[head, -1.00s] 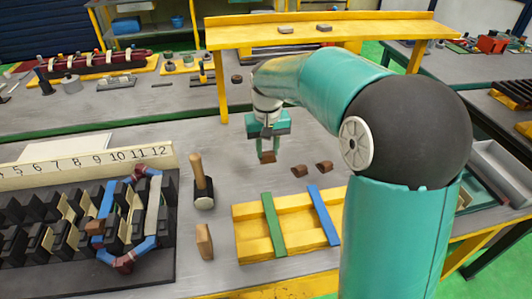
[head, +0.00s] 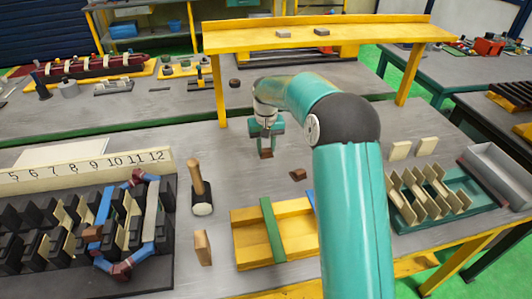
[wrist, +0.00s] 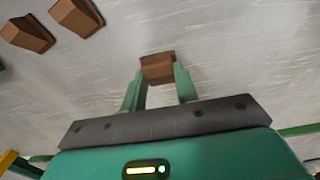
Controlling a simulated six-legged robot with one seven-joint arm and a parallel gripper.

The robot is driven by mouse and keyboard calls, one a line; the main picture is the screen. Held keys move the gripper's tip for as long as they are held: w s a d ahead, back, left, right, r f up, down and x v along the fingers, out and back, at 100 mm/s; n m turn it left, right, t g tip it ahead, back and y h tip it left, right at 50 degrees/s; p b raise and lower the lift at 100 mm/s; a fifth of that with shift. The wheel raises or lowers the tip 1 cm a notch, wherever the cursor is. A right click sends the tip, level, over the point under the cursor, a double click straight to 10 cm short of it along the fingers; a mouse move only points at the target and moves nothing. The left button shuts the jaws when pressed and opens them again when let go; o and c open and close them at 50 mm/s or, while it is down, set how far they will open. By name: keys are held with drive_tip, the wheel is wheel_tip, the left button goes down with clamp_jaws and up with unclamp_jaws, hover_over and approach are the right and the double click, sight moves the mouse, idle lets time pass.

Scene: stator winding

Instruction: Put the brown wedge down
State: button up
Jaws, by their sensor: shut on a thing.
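My gripper (head: 266,147) is shut on the brown wedge (head: 266,153), with its fingers pointing down over the grey table. In the wrist view the brown wedge (wrist: 157,68) sits between the two green fingertips. I cannot tell whether its underside touches the table. One other brown wedge (head: 298,175) lies on the table to the right of my gripper in the head view. The wrist view shows two loose brown wedges (wrist: 76,17) (wrist: 27,34) at its upper left; in the head view my arm may hide one.
The black stator (head: 60,225) with blue coils is at left. A yellow shelf (head: 320,37) spans behind. A teal rack (head: 440,200) stands right.

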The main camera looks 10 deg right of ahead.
sight(266, 153)
drive_tip(key=shift+w+f, duration=0.15)
drive_tip(key=shift+f, duration=0.05)
drive_tip(key=shift+w+f, duration=0.2)
drive_tip(key=shift+f, duration=1.55)
drive_tip(key=o, duration=1)
drive_tip(key=shift+f, duration=0.15)
